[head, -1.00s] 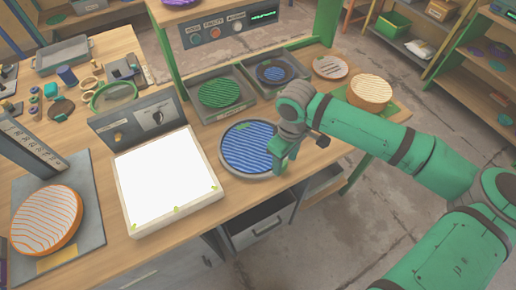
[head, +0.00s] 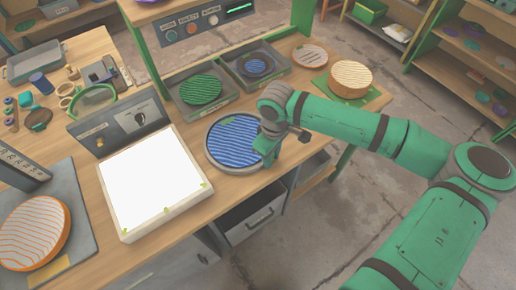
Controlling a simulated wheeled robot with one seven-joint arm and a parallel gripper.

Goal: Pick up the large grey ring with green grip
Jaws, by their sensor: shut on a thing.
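The large grey ring (head: 213,160) lies around a blue striped disc (head: 232,138) near the front edge of the bench. Its green grip is on the right side, mostly hidden by my gripper (head: 266,150). My gripper is shut on the ring at that grip, with my arm reaching in from the right. I cannot tell whether the ring is clear of the bench top.
A white lit panel (head: 152,184) stands left of the ring. Trays with a green disc (head: 201,90) and a small blue disc (head: 258,66) are behind it. A pale round block (head: 350,78) sits on a green mat at the right. An orange-rimmed disc (head: 34,232) is at far left.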

